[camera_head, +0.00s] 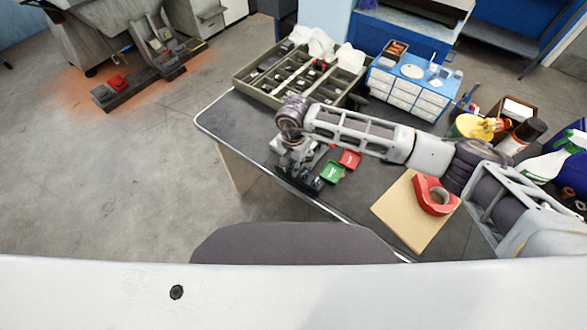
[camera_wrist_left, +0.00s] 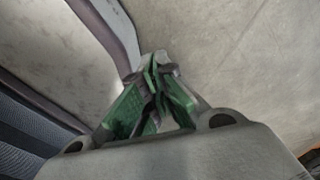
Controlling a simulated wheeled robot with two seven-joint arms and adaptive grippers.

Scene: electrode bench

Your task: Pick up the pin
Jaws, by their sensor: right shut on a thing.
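My right gripper (camera_head: 300,178) points down at the front left edge of the dark bench (camera_head: 375,185), beside a green tray (camera_head: 332,172) and a red tray (camera_head: 350,159). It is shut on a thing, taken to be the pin. The pin itself is too small or hidden between the fingers to make out. My left gripper (camera_wrist_left: 158,68) shows only in the left wrist view, with its green-padded fingers brought together at the tips.
A compartmented tray (camera_head: 243,84) and a small white drawer unit (camera_head: 404,91) stand at the back. Bottles and boxes crowd the right end.

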